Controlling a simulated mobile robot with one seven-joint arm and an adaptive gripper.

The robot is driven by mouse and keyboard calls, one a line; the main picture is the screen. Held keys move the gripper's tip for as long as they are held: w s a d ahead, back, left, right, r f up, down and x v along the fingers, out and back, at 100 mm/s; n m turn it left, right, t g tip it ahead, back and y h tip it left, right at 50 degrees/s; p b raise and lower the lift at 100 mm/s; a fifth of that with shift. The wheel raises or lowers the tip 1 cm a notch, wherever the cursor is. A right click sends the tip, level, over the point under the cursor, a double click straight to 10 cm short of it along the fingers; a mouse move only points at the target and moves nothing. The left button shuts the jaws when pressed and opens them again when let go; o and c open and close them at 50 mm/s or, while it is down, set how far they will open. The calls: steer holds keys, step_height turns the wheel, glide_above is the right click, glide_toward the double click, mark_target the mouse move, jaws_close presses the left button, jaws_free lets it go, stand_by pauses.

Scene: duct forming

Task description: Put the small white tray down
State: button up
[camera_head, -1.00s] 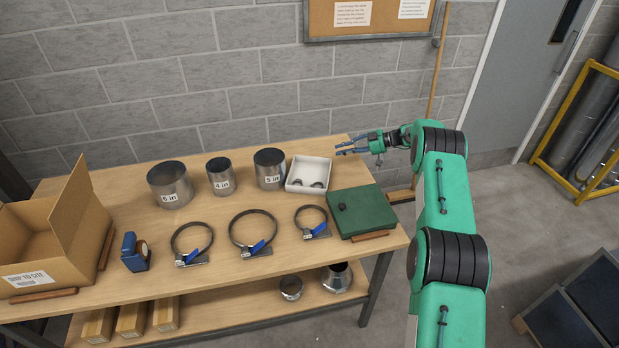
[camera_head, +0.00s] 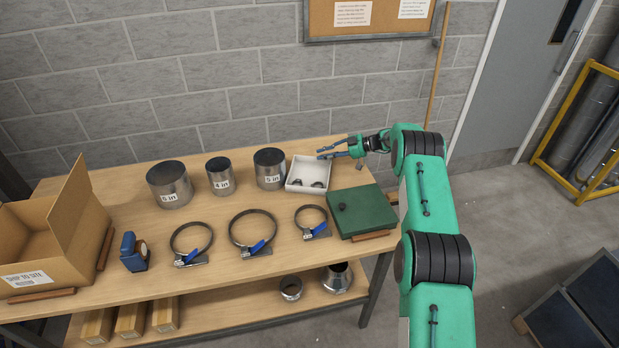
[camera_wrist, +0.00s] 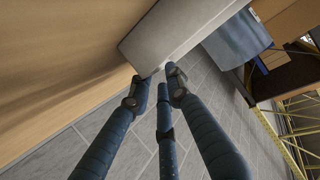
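The small white tray (camera_head: 291,187) sits flat on the workbench, right of the 5 in cylinder, with a few small dark parts inside. It has a pale side wall (camera_wrist: 180,32) in the wrist view. My gripper (camera_head: 320,152) is at the tray's back right corner, fingers pointing left.
The 5 in cylinder (camera_head: 270,168) stands just left of the tray; it also shows in the wrist view (camera_wrist: 237,42). A green case (camera_head: 362,212) lies in front right. Clamp rings (camera_head: 252,232) lie toward the front. The workbench (camera_head: 120,205) has bare wood between items.

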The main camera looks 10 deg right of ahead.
mark_target(313, 163)
stand_by(0.3)
steer(key=shift+b+x, duration=0.3)
steer(key=shift+x, duration=2.3)
steer(key=shift+r, duration=0.1)
jaws_close()
